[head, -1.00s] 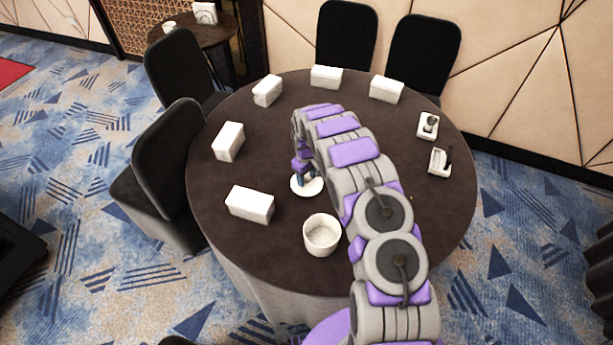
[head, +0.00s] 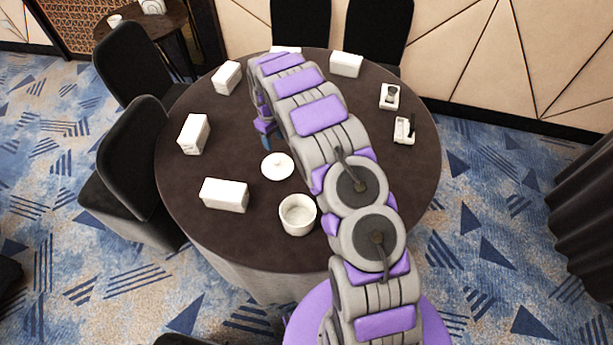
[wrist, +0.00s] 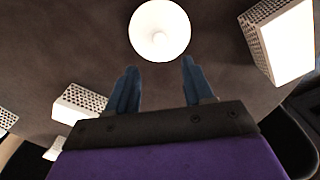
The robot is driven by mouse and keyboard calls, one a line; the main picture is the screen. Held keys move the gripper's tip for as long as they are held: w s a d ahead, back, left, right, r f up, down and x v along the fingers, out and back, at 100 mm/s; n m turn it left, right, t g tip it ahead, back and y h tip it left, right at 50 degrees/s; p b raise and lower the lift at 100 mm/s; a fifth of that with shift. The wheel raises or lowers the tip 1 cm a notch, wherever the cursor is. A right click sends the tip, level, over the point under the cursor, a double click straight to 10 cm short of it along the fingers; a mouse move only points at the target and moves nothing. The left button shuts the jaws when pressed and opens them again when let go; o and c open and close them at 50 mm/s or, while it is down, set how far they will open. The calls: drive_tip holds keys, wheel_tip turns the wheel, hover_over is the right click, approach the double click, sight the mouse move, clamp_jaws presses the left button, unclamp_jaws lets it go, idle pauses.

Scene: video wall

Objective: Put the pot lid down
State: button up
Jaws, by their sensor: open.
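The white round pot lid (head: 277,166) lies on the dark round table, behind and a little left of the white pot (head: 297,214). The pot stands open at the top. My gripper (head: 266,138) is behind the lid in the head view, partly hidden by my arm. In the wrist view, my gripper (wrist: 157,82) has its two blue fingers apart with nothing between them. The lid (wrist: 160,30) is just beyond the fingertips, with its knob facing up, and is apart from them.
The round table (head: 400,195) carries several white boxes, including one (head: 224,195) left of the pot and one (head: 194,133) farther back. Two small white holders (head: 389,95) (head: 404,130) stand at the right. Black chairs (head: 125,150) surround the table's left and back.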

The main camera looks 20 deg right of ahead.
drive_tip(key=s+d+r+m, duration=0.3)
drive_tip(key=s+r+m, duration=0.1)
drive_tip(key=s+r, duration=1.75)
drive_tip(key=s+a+r+m+g, duration=0.1)
drive_tip(key=s+r, duration=0.1)
drive_tip(key=s, duration=1.2)
drive_tip(key=s+a+r+m, duration=0.1)
drive_tip(key=s+a+r, duration=0.1)
drive_tip(key=s, duration=1.2)
drive_tip(key=shift+s+r+g, duration=0.25)
drive_tip(key=shift+s+g, duration=0.1)
drive_tip(key=shift+g, duration=0.05)
drive_tip(key=shift+d, duration=0.1)
